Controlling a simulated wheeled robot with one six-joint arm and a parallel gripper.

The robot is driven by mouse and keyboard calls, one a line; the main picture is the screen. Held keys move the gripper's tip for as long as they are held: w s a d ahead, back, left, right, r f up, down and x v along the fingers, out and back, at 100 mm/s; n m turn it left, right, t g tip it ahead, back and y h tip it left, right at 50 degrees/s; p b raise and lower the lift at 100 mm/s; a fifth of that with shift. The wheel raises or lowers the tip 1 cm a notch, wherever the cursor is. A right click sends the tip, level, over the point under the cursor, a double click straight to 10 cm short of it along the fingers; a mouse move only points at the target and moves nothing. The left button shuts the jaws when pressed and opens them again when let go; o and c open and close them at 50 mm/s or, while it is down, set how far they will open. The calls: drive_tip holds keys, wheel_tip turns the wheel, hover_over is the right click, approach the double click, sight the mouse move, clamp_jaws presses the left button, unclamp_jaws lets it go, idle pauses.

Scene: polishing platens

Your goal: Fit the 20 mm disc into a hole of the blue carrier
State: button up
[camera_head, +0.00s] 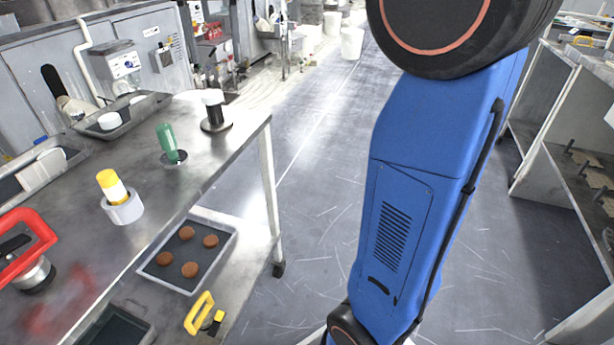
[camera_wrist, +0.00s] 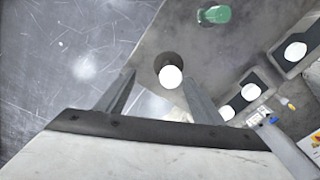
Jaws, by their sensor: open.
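I cannot make out a blue carrier or a disc I can tell as the 20 mm one in either view. In the wrist view my gripper (camera_wrist: 157,80) is open, with its two fingers spread and nothing held between them. A white-topped black spool-like stand (camera_wrist: 171,76) shows between the fingertips, beyond them. The same stand is near the bench's far right corner in the head view (camera_head: 214,115). My gripper is outside the head view, where my arm fills the right of centre.
Below, a tray (camera_head: 228,240) holds several brown round pieces. A red-handled item (camera_head: 35,235) stands front left. Open floor (camera_head: 310,190) lies beyond.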

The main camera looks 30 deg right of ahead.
drive_tip(key=s+d+f+n+t, duration=0.2)
drive_tip(key=s+f, duration=1.1)
drive_tip(key=s, duration=0.1)
drive_tip(key=s+d+f+n+t, duration=0.2)
drive_tip(key=s+d+f+n, duration=0.1)
drive_tip(key=s+f, duration=1.1)
drive_tip(key=shift+s+d, duration=0.2)
drive_tip(key=shift+s, duration=0.05)
drive_tip(key=shift+w+r, duration=0.1)
drive_tip(key=shift+r, duration=0.05)
